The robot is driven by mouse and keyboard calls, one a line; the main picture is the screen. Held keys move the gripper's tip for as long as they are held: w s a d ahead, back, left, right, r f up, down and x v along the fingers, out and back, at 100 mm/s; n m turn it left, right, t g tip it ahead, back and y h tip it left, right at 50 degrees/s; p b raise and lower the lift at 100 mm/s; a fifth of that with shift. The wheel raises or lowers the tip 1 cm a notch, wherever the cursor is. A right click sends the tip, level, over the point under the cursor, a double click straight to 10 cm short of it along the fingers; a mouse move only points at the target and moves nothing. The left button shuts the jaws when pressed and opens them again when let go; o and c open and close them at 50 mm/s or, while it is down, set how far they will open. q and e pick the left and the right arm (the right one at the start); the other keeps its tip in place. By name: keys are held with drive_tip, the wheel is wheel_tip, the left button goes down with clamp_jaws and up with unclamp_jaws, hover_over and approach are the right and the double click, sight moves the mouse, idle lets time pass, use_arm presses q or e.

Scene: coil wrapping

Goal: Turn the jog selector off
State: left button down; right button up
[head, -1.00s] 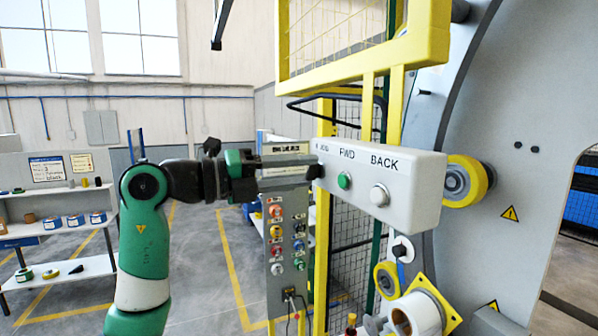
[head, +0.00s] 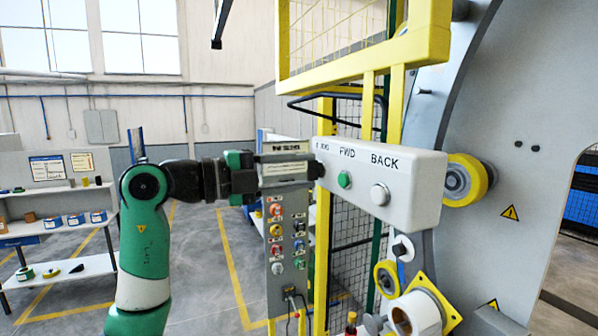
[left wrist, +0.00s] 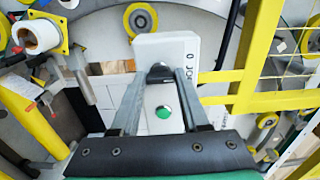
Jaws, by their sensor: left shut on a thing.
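The white control box (head: 400,185) carries the labels JOG, FWD and BACK. The jog selector is a dark knob at the JOG end of the box; in the left wrist view the selector (left wrist: 160,72) sits between my fingertips, beside the "0 JOG" lettering. My left gripper (head: 314,171) reaches in from the left and is shut on the selector. Its two fingers also show in the left wrist view (left wrist: 160,77). The fingertips hide most of the knob, so I cannot tell its exact angle. My right gripper is not in view.
A green button (head: 344,180) and a white button (head: 380,194) are on the same box, close to my fingers. A grey button panel (head: 286,240) stands below. A yellow guard frame (head: 440,40) rises behind, and the large grey ring machine (head: 530,190) is at right.

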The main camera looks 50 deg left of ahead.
use_arm(q)
drive_tip(key=shift+c, duration=2)
unclamp_jaws()
drive_tip(key=b+v, duration=0.4)
drive_tip(key=v, duration=0.7)
drive_tip(key=shift+s, duration=0.3)
